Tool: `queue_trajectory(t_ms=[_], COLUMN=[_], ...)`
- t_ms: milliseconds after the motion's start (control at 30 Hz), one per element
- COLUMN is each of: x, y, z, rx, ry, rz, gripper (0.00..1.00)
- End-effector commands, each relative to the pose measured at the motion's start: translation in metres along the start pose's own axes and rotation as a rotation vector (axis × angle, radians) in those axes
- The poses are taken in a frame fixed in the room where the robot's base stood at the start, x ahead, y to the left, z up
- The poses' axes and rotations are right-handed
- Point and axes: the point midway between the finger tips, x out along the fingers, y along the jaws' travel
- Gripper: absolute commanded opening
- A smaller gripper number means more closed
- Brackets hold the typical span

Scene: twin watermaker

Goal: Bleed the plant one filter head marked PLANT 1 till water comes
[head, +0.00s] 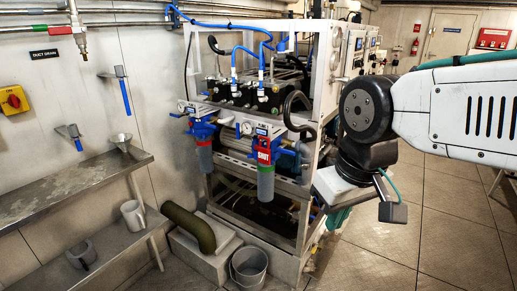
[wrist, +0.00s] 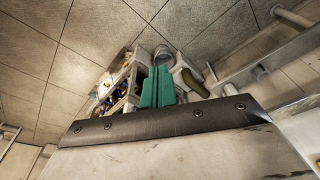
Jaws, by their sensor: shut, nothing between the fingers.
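Two filter heads with blue tops hang at the front of the rack. The left filter head (head: 203,128) has a grey bowl. My gripper (head: 338,220) points down to the right of the rack, apart from both heads. Its teal fingers (wrist: 157,86) lie together, shut and empty, in the wrist view. Any bleed screw is too small to tell.
A grey bucket (head: 248,268) stands on the floor before the rack, beside a plinth (head: 205,250) with a thick olive hose (head: 190,226). The floor at right is clear.

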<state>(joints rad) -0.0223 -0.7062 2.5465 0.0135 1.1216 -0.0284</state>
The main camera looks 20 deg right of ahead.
Motion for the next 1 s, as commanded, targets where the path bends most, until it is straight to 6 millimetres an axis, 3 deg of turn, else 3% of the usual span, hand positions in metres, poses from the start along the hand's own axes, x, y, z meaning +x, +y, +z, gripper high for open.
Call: queue_trajectory(t_ms=[400, 600, 800, 1000], x=[0.079, 0.124, 0.166, 0.188], y=[-0.039, -0.047, -0.048, -0.047], z=[-0.235, -0.325, -0.374, -0.388], rx=[-0.327, -0.436, -0.528, -0.581], ry=[0.555, 0.823, 1.023, 1.123], rz=[0.023, 0.196, 0.444, 0.639], gripper=[0.0, 0.0, 0.0, 0.0])
